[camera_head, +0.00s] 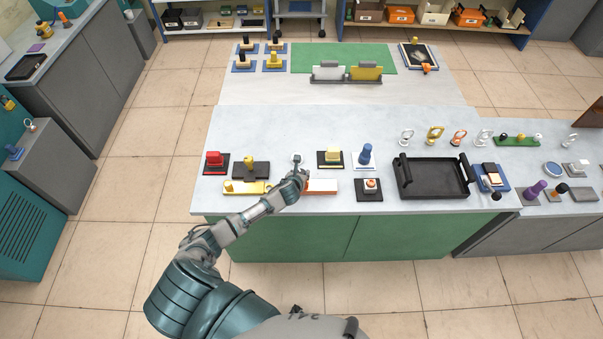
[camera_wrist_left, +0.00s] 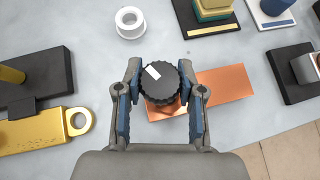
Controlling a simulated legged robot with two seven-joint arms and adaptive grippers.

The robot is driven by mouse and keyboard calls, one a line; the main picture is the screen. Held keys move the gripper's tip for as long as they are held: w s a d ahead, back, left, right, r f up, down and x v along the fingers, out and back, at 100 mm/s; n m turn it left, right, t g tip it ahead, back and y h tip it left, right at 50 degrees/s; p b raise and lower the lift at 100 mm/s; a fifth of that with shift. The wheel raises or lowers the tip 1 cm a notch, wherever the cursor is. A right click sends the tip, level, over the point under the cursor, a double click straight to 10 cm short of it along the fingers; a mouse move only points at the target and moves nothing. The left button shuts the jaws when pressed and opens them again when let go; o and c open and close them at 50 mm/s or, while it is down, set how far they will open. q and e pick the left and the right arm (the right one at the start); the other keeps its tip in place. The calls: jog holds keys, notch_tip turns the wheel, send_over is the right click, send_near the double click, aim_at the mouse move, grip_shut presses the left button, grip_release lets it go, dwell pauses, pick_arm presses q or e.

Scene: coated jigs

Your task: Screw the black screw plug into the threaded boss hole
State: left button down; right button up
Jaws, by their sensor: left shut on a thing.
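My left gripper (camera_wrist_left: 161,97) is shut on the black screw plug (camera_wrist_left: 168,86), a round knob with a ribbed edge and a white mark on top. The plug sits over a copper-coloured plate (camera_wrist_left: 226,87) and hides the part right below it, so I cannot see the boss hole or how deep the plug is. In the head view the left gripper (camera_head: 299,174) is over the front part of the table, and the copper plate (camera_head: 322,186) shows to its right. My right gripper is not in view.
A white ring (camera_wrist_left: 130,22) stands behind the plug. A gold plate with an eye (camera_wrist_left: 40,128) and a dark block (camera_wrist_left: 38,78) lie to the left. A black tray (camera_head: 432,193) and a small dark jig (camera_head: 369,195) are to the right. The table's front edge is close.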

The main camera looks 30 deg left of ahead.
pick_arm(q)
jog(key=shift+d, duration=0.45)
jog(key=shift+f+b, duration=0.25)
jog(key=shift+b, duration=0.05)
jog(key=shift+a+f, duration=0.3)
jog(key=shift+f, duration=0.1)
jog(key=shift+d+r, duration=0.15)
jog(key=shift+r, duration=0.15)
jog(key=shift+r+p, duration=0.25)
jog(key=shift+p, duration=0.3)
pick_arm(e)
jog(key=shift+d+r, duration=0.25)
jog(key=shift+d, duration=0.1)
